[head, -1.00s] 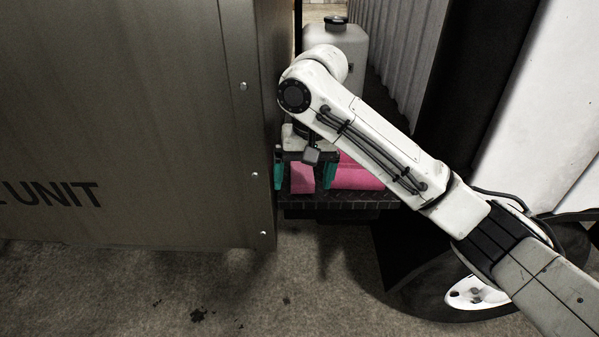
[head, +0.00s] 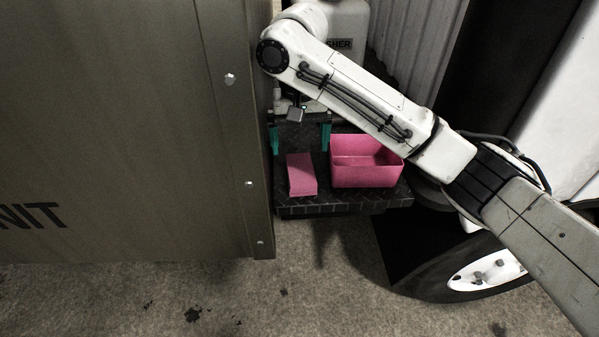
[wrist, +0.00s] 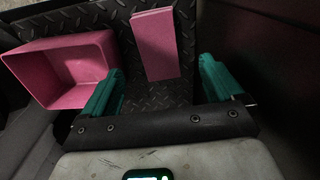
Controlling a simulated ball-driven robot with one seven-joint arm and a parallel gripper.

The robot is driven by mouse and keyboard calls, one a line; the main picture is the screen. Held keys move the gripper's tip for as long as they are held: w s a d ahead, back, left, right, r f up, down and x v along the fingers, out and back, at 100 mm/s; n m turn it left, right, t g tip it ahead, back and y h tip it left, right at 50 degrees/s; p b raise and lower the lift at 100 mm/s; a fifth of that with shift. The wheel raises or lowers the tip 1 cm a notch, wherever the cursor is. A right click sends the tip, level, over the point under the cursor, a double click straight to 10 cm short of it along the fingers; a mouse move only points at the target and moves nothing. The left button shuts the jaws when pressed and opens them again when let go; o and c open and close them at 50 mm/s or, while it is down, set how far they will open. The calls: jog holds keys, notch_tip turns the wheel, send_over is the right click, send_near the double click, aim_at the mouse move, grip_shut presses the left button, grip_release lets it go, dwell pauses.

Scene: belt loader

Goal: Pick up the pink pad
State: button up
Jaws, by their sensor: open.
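The pink pad (head: 301,174) is a flat rectangular block lying on a dark diamond-plate step, left of a pink bin. In the wrist view the pad (wrist: 156,45) lies on the plate ahead of my fingers, roughly in line with the gap between them. My gripper (head: 299,140) is open and empty, with two teal fingers just behind and above the pad in the head view. The wrist view shows the teal fingers (wrist: 160,85) spread apart, with bare plate between them. The pad is apart from both fingers.
The pink open bin (head: 366,172), seemingly empty, stands close right of the pad on the step (head: 340,205). A large metal cabinet (head: 130,130) rises close on the left. A wheel (head: 480,275) is at lower right, and a pale container (head: 345,25) stands behind.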

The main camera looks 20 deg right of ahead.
aim_at(301, 171)
notch_tip(301, 171, down, 2)
jog(key=shift+f, duration=0.25)
jog(key=shift+s+d+f, duration=0.1)
jog(key=shift+s+f, duration=0.05)
jog(key=shift+f, duration=1.25)
jog(key=shift+s+f, duration=0.1)
jog(key=shift+f, duration=1.25)
jog(key=c, duration=1.1)
jog(key=shift+r, duration=0.1)
jog(key=shift+c, duration=0.2)
notch_tip(301, 171, up, 4)
jog(key=shift+f, duration=0.15)
jog(key=s+a+p, duration=0.1)
jog(key=s+a, duration=0.3)
jog(key=s, duration=1.3)
jog(key=shift+s+f+p, duration=0.15)
jog(key=shift+s+p, duration=0.1)
jog(key=shift+p, duration=0.15)
